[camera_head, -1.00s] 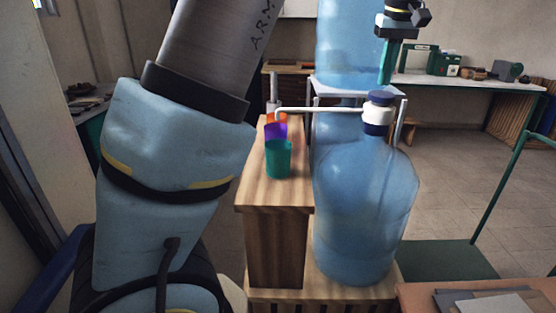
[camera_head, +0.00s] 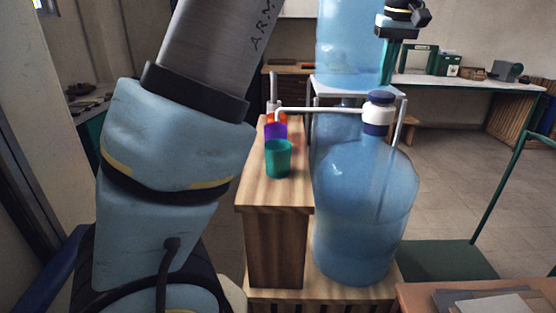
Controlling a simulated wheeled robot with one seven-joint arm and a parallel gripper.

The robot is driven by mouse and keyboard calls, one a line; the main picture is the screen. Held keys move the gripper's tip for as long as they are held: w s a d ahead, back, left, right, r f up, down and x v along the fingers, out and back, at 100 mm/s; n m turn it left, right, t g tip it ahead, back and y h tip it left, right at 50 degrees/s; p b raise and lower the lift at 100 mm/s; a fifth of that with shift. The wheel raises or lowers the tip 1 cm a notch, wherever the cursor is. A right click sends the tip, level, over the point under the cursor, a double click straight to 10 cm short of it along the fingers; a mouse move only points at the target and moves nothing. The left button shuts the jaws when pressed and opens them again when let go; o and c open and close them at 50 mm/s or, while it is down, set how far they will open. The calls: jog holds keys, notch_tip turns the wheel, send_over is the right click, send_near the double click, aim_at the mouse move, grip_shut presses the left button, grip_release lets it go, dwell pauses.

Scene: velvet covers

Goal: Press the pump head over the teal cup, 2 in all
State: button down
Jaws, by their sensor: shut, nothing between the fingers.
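The teal cup (camera_head: 278,159) stands upright nearest on the wooden stand, with a purple cup (camera_head: 274,132) and an orange-red cup (camera_head: 270,119) behind it. The pump head (camera_head: 381,98) has a dark blue cap and white body on the neck of a large blue bottle (camera_head: 365,215). Its thin white spout (camera_head: 320,110) reaches left, and its tip shows above the purple cup in the picture. My gripper (camera_head: 386,80), with green fingers, points down just above the cap. It is shut and empty. A small gap seems to separate fingertips and cap; depth is unclear.
The cups' wooden stand (camera_head: 258,210) is left of the bottle. A second blue bottle (camera_head: 345,40) stands on a light-topped rack (camera_head: 345,87) behind. My arm fills the left. A green-framed bench (camera_head: 470,84) stands behind right; a low table (camera_head: 420,296) is at front right.

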jog(key=shift+f, duration=0.2)
dwell(0.3)
jog(key=shift+f+b, duration=0.75)
jog(key=shift+f, duration=0.35)
jog(key=shift+r, duration=0.1)
jog(key=shift+r+p, duration=1.15)
jog(key=shift+p, duration=0.05)
jog(key=shift+f, duration=0.1)
